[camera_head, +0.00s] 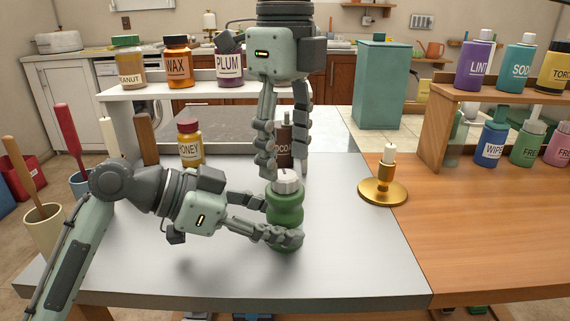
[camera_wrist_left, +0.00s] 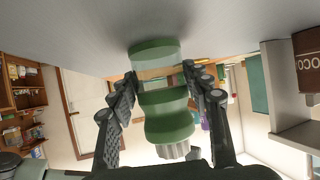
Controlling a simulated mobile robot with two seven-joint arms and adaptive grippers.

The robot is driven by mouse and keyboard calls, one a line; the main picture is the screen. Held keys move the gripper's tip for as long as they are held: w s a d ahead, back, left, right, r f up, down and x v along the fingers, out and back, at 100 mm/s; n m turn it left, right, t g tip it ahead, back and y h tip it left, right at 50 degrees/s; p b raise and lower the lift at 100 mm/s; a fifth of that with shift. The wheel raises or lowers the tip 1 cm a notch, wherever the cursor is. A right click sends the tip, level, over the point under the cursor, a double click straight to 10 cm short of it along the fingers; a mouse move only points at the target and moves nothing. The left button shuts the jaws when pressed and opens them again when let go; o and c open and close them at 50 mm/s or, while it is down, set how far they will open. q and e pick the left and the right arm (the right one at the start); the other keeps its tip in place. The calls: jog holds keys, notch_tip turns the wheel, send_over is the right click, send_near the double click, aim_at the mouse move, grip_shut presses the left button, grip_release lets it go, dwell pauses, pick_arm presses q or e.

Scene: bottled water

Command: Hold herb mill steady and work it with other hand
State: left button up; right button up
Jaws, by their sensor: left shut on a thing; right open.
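The herb mill (camera_head: 286,212) is a green, waisted bottle shape with a ribbed silver-white cap (camera_head: 288,186). It stands upright on the grey table in the head view. My left gripper (camera_head: 288,236) is shut around its lower body from the left.
A brown cocoa bottle (camera_head: 284,137) and a honey jar (camera_head: 190,143) stand behind the mill. A brass candle holder (camera_head: 383,191) is to the right. A shelf (camera_head: 440,130) with several bottles stands at the far right. The table front (camera_head: 340,275) is clear.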

aim_at(285, 181)
jog(key=shift+f, duration=1.3)
jog(key=shift+c, duration=0.5)
jog(key=c, duration=1.1)
jog(key=shift+o, duration=0.2)
